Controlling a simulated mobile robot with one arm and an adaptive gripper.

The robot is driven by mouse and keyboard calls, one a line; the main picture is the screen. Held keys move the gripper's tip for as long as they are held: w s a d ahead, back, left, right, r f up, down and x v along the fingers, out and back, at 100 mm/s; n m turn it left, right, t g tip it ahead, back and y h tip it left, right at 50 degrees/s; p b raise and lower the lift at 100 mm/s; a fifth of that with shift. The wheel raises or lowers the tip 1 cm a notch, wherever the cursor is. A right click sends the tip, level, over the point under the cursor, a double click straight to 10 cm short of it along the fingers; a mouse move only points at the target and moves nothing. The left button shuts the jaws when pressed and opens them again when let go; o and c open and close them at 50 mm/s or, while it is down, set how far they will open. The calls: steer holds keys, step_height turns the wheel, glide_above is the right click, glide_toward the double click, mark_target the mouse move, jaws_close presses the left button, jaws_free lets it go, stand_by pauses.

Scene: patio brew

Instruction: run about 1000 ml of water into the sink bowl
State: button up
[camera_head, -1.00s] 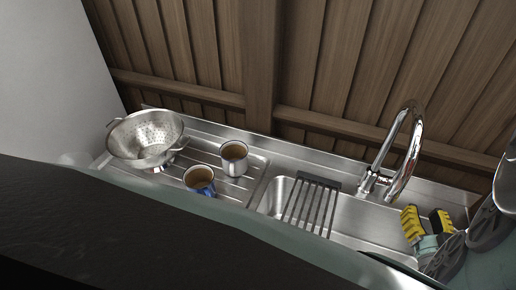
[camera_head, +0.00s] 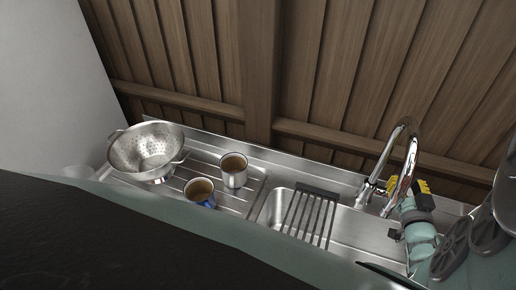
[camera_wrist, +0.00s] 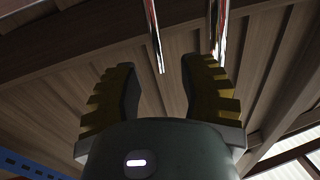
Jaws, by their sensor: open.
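The chrome tap (camera_head: 411,150) stands at the right of the steel sink, its spout arched high. Its base and small lever (camera_head: 370,190) are left of my gripper. The sink bowl (camera_head: 273,207) is left of the tap and partly hidden by my own body; no water stream shows. My gripper (camera_head: 408,189), with yellow ridged pads, is close beside the tap, partly behind its arch in the head view. In the wrist view my gripper (camera_wrist: 158,72) is open and empty, with chrome tap parts (camera_wrist: 217,30) beyond the fingertips. I cannot tell whether it touches the tap.
A slatted rack (camera_head: 312,212) lies across the bowl. Two mugs with brown contents, one grey (camera_head: 234,174) and one blue (camera_head: 200,192), stand on the drainer (camera_head: 255,187). A steel colander (camera_head: 146,150) is at the far left. A wooden wall (camera_head: 330,70) stands close behind.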

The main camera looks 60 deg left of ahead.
steer(key=shift+x, duration=1.8)
steer(key=shift+o, duration=0.4)
jaws_close()
